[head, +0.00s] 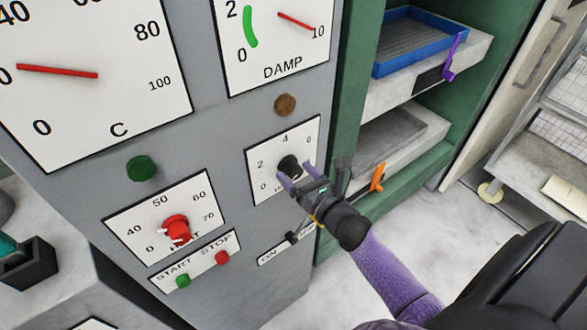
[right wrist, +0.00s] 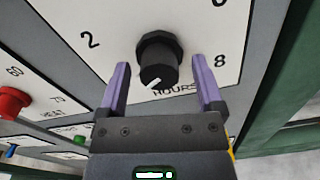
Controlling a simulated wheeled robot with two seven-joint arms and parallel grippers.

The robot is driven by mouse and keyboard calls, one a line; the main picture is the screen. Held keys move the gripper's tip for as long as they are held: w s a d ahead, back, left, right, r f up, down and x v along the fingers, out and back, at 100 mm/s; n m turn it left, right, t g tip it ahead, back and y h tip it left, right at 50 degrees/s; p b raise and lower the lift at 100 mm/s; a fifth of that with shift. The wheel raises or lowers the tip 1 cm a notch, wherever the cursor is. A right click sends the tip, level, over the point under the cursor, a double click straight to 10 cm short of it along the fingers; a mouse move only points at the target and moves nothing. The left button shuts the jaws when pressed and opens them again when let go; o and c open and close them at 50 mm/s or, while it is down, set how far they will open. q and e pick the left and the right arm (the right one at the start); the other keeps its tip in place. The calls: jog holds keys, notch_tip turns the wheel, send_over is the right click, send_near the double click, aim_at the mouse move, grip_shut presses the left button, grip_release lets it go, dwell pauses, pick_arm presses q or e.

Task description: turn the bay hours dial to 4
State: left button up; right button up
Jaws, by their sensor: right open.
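The bay hours dial is a black knob (head: 290,165) on a white plate marked with even numbers from 0 up, on the grey panel. In the right wrist view the knob (right wrist: 158,60) has a white mark at its lower left, pointing away from 4, roughly toward the 0 side; the exact reading is unclear. My right gripper (head: 296,177) is at the dial, its purple fingers open. In the right wrist view the right gripper (right wrist: 158,72) has one finger on each side of the knob, with gaps showing. My left gripper is not in view.
Left of the dial are the heat dial with a red knob (head: 176,229), a green start button (head: 183,281) and a red stop button (head: 222,258). A black on switch (head: 292,237) sits just below. Right is a green frame with a blue tray (head: 415,68) and an orange handle (head: 377,177).

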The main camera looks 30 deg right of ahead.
jog(key=shift+w, duration=0.4)
grip_shut()
